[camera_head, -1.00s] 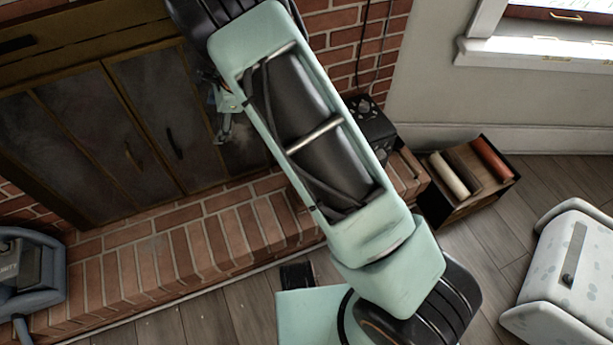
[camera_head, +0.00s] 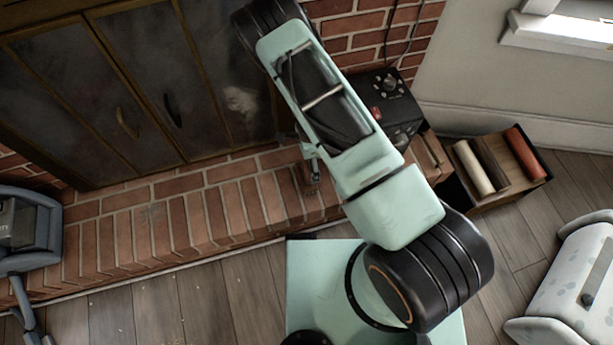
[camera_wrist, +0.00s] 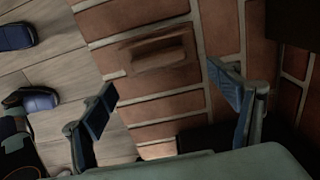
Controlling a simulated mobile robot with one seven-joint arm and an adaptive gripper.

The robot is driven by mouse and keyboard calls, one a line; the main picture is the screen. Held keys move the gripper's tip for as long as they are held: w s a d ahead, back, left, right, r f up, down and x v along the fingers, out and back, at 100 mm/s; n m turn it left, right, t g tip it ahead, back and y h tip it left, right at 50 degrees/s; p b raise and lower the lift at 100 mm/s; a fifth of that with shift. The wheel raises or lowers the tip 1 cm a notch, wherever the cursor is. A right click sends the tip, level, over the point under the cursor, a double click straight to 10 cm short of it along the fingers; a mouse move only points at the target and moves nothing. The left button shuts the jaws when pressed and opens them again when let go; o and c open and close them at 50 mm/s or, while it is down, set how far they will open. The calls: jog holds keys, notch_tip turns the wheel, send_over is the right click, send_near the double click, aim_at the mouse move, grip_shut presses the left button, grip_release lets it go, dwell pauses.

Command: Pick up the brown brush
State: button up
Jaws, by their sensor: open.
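The brown brush (camera_wrist: 158,52) lies on the brick hearth (camera_wrist: 216,35) in the wrist view, beyond my fingertips and roughly between them. My gripper (camera_wrist: 172,92) is open and empty, its two blue-padded fingers wide apart, with brick between them. The brush is not touching either finger. In the head view a small brown thing, which looks like the brush (camera_head: 309,178), shows on the hearth just left of my arm. My arm hides part of the area around it, and my gripper is mostly hidden there.
A black box (camera_head: 392,100) stands on the hearth right of my arm. A wooden crate with rolls (camera_head: 497,195) sits on the floor beyond it. The fireplace doors (camera_head: 140,75) rise behind the hearth. A grey-blue appliance (camera_head: 30,235) is at the left.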

aim_at(306, 171)
jog(key=f, duration=0.2)
jog(key=f+b, duration=0.1)
jog(key=a+f, duration=0.1)
jog(key=f, duration=0.1)
jog(key=shift+s+f+b, duration=0.15)
jog(key=shift+f+b, duration=0.2)
jog(key=c, duration=1.4)
jog(key=shift+r, duration=0.2)
